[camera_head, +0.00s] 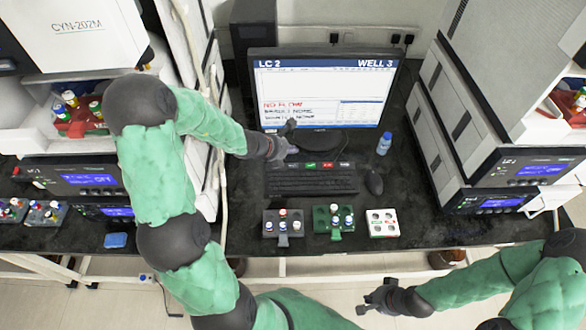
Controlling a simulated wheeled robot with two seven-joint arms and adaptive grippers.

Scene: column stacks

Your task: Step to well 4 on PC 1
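A monitor (345,85) stands at the back middle of the bench. Its blue header reads "LC 2" and "WELL 3", with red text "NO FLOW" lower on the screen. A black keyboard (310,184) lies in front of it, with small coloured keys along its back edge. My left gripper (291,140) is in front of the monitor's lower left part, above the back of the keyboard; contact cannot be made out. My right gripper (368,302) hangs over the floor in front of the bench, apart from everything. Whether the fingers of either are open is unclear.
A mouse (374,183) and a blue bottle (384,144) are right of the keyboard. A grey rack (271,229), a green rack (322,224) and a white rack (383,231) stand near the front edge. Instrument stacks flank the desk, including one at right (470,130).

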